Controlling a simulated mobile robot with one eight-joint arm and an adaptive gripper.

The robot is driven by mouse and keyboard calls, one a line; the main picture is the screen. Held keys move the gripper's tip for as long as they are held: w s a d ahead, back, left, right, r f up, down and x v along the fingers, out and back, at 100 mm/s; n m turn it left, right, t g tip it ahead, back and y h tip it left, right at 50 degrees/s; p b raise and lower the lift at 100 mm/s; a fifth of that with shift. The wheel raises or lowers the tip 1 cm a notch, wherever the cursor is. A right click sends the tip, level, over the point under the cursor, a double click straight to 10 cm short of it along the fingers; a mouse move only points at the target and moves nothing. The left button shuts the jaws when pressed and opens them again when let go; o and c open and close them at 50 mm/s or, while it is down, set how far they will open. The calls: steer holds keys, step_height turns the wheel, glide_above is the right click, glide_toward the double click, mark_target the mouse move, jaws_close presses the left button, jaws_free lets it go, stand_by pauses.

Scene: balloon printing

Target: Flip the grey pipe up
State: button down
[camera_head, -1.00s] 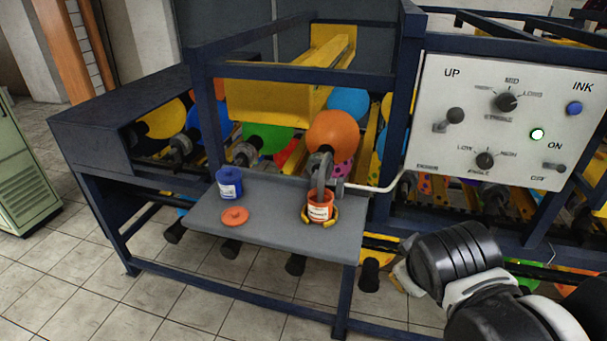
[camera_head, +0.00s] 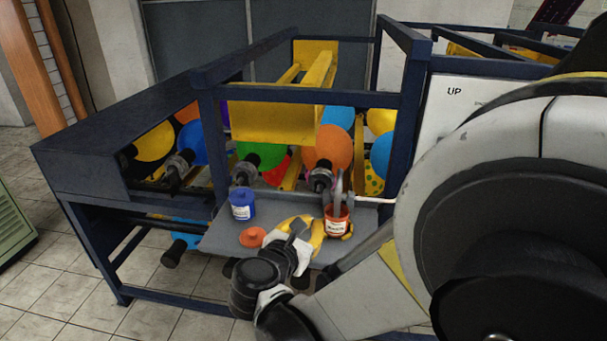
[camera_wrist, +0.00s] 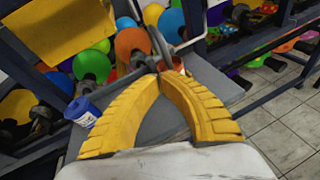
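The grey pipe (camera_head: 338,190) stands upright at the red-orange ink can (camera_head: 337,222), on the right part of the grey shelf (camera_head: 222,236). It also shows in the wrist view as a grey piece (camera_wrist: 159,44) just beyond my fingertips. I cannot tell whether the tips touch the pipe; nothing is visibly held.
A blue can (camera_head: 241,204) and an orange lid (camera_head: 253,237) are on the shelf's left part. Dark blue frame posts (camera_head: 411,108) and a white rod (camera_head: 374,179) are close by. My arm hides much of the control panel (camera_head: 455,120).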

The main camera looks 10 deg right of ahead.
steer(key=shift+d, duration=0.15)
steer(key=b, duration=0.2)
glide_toward(338, 195)
steer(key=w+f, duration=0.4)
steer(key=w+d+r, duration=0.1)
steer(key=w+d, duration=0.2)
steer(key=shift+r+b, duration=0.35)
steer(key=shift+r, duration=0.05)
steer(key=shift+w+r+g+p, duration=0.25)
steer(key=shift+r+g+p, duration=0.2)
steer(key=shift+p, duration=0.3)
